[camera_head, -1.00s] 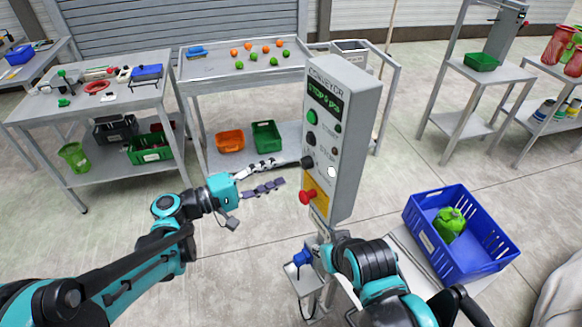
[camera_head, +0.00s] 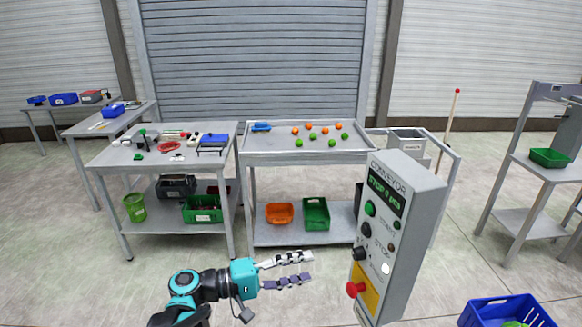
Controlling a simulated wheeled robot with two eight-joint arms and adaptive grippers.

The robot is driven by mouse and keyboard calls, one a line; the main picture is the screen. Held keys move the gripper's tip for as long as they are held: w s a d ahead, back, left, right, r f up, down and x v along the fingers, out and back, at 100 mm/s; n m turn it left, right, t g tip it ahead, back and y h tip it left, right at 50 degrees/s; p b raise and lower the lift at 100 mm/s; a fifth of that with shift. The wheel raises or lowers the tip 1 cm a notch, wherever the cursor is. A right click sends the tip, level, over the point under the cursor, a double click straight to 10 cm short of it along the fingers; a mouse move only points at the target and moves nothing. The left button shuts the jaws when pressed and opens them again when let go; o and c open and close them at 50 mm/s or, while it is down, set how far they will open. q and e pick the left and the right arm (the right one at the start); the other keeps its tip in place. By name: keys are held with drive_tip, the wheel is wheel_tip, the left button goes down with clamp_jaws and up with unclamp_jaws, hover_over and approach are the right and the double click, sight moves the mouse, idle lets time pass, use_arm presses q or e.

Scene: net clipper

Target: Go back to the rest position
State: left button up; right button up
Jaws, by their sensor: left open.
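My left gripper (camera_head: 287,270) is at the lower middle of the head view, fingers pointing right and spread apart. Nothing is between them. It hangs in free air to the left of the conveyor control box (camera_head: 405,225), apart from it in the picture. The box is grey with a green button, dark knobs and a red button. My right gripper is outside the view.
A blue crate (camera_head: 490,308) with something green in it is at the lower right edge. A table with orange and green balls (camera_head: 262,143) stands behind, and a tool table (camera_head: 110,155) is to its left. The floor (camera_head: 70,270) at left is clear.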

use_arm(q)
drive_tip(key=s+a+f+m+t+y, duration=0.1)
drive_tip(key=s+a+f+y, duration=0.4)
drive_tip(key=a, duration=0.5)
drive_tip(key=s+a+f+m+t+y, duration=0.1)
drive_tip(key=s+a+f+m+y, duration=0.1)
drive_tip(key=s+a+f+y, duration=0.4)
drive_tip(key=s+a+y, duration=0.3)
drive_tip(key=a+y, duration=0.1)
drive_tip(key=y, duration=0.2)
drive_tip(key=shift+a, duration=0.3)
